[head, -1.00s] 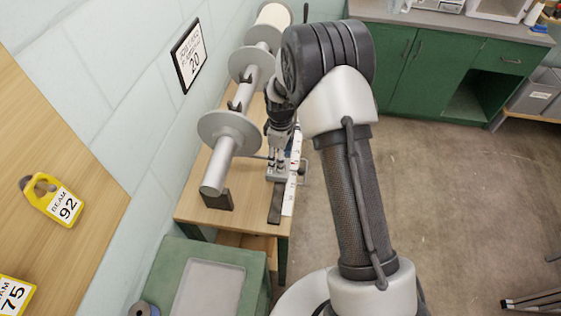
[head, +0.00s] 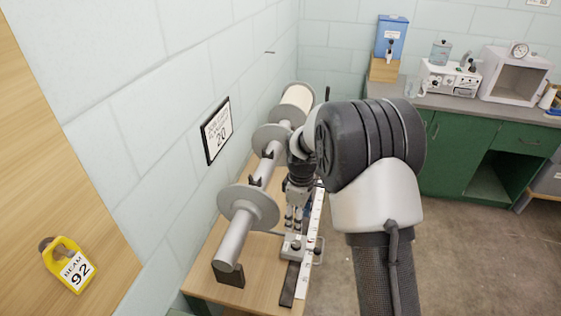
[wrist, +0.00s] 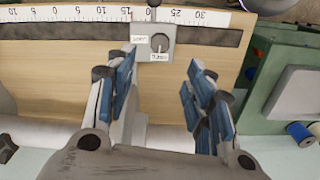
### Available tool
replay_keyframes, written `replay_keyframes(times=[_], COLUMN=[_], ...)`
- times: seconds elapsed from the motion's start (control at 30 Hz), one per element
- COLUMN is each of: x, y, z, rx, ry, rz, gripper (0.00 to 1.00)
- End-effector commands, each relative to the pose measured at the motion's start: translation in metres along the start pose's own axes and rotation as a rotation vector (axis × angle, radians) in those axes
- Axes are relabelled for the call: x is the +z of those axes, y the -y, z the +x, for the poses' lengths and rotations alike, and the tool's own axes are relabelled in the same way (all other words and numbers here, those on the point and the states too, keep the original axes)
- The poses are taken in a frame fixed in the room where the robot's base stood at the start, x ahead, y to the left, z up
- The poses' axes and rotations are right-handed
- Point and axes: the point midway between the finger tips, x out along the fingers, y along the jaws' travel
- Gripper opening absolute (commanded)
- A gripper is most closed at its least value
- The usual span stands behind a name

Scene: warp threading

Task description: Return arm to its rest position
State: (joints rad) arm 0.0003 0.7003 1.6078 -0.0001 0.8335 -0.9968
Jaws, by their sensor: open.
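My gripper (wrist: 160,100) is open in the wrist view, its blue-padded fingers apart with nothing between them. In the head view my gripper (head: 297,212) hangs over the wooden bench, beside the grey roller with its discs (head: 250,208). My arm comes in from the right and partly hides the gripper and the bench. A small grey block with a knob (wrist: 154,45) sits on the ruled scale (wrist: 75,15), just beyond the fingertips in the wrist view. The same block (head: 292,246) shows below the gripper in the head view.
A yellow tag marked 92 (head: 70,266) is on a wooden board at the left. Green cabinets (head: 470,150) stand at the back right. The floor right of my arm is clear.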

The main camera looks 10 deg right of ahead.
Motion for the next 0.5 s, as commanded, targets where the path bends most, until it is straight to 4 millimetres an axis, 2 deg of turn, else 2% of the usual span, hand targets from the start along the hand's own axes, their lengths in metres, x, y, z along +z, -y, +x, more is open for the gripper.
replay_keyframes(times=[0.17, 0.27, 0.33, 0.5], x=[0.002, 0.006, 0.012, 0.033], y=[0.003, 0.010, 0.018, 0.050], z=[-0.011, -0.035, -0.060, -0.119], rx=[0.008, 0.026, 0.045, 0.086], ry=[-0.005, -0.018, -0.032, -0.072], rz=[0.016, 0.063, 0.112, 0.254], gripper=[0.48, 0.48, 0.48, 0.48])
